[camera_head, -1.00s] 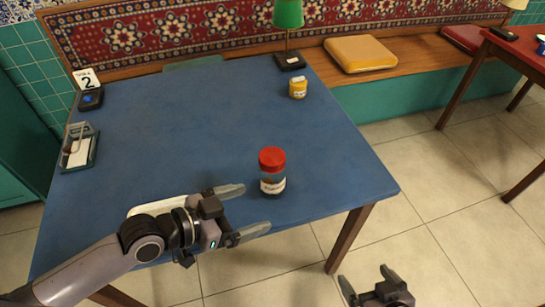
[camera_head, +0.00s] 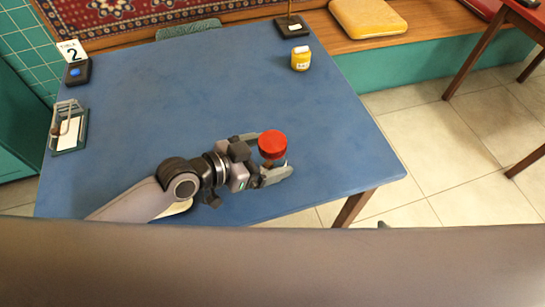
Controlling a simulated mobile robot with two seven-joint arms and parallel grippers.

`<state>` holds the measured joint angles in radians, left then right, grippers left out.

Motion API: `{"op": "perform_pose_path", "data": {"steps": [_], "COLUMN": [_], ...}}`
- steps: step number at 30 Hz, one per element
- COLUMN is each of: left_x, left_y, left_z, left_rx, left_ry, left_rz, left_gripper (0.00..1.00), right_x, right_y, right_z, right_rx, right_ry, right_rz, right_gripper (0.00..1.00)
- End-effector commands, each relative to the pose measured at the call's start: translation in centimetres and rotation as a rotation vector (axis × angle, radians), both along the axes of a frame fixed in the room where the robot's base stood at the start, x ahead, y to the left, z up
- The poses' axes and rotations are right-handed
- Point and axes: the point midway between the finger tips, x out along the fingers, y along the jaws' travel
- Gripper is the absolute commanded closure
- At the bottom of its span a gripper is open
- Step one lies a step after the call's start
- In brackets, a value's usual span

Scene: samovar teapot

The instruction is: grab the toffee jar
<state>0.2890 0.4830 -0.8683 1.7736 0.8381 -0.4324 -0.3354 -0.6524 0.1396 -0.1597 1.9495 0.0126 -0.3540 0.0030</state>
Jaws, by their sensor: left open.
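The jar with the red lid (camera_head: 272,144), which I take as the toffee jar, stands upright on the blue table near its front right part. My left gripper (camera_head: 276,156) is open around the jar, one finger on its far side and one on its near side. The near finger hides much of the jar's lower body and label. I cannot tell whether either finger touches the jar. My right gripper cannot be made out; a large grey-brown shape across the bottom covers that area.
The blue table (camera_head: 190,90) is clear around the jar. A small yellow jar (camera_head: 300,59) and a lamp base (camera_head: 292,27) stand at its back right. A tray-like holder (camera_head: 69,131) and a dark device (camera_head: 77,72) by a number 2 card (camera_head: 72,50) are at left.

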Motion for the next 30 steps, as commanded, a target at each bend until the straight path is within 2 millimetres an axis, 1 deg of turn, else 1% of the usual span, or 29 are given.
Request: {"op": "perform_pose_path", "data": {"steps": [1,4,12,13,14,15,17,18,19,26,30], "left_x": [0.30,0.64,0.76,0.76,0.76,0.75,0.75,0.75,0.75,0.78,0.78], "left_y": [-0.50,-1.03,-1.22,-1.22,-1.22,-1.21,-1.21,-1.20,-1.20,-1.22,-1.24], "left_z": [-0.25,-0.55,-0.67,-0.67,-0.67,-0.67,-0.67,-0.66,-0.66,-0.50,0.03], "left_rx": [-0.001,0.000,0.001,0.001,0.001,0.001,0.001,0.001,0.001,-0.001,-0.002], "left_ry": [0.001,0.000,-0.001,-0.001,-0.001,-0.001,-0.001,-0.001,-0.001,-0.004,-0.003], "left_rz": [0.000,0.000,0.000,0.000,0.000,0.000,0.000,0.000,0.000,0.000,-0.001], "left_gripper": [0.06,0.06,0.06,0.10,0.20,0.33,0.52,0.65,0.71,0.71,0.71], "right_x": [0.00,0.01,0.04,0.05,0.06,0.06,0.09,0.10,0.11,0.13,0.14], "right_y": [0.00,0.00,-0.01,-0.01,-0.01,-0.01,-0.01,-0.01,-0.01,-0.02,-0.02], "right_z": [-0.01,-0.01,0.00,0.01,0.01,0.02,0.03,0.03,0.04,0.07,0.21], "right_rx": [0.000,0.000,0.000,0.000,0.000,0.000,0.000,0.000,0.000,-0.001,-0.001], "right_ry": [0.000,0.000,-0.001,-0.001,-0.001,-0.001,-0.002,-0.002,-0.002,-0.003,-0.003], "right_rz": [0.000,0.000,0.000,0.000,0.000,0.000,0.000,0.000,0.000,0.000,0.000], "right_gripper": [0.02,0.02,0.02,0.02,0.02,0.02,0.02,0.02,0.02,0.02,0.02]}}
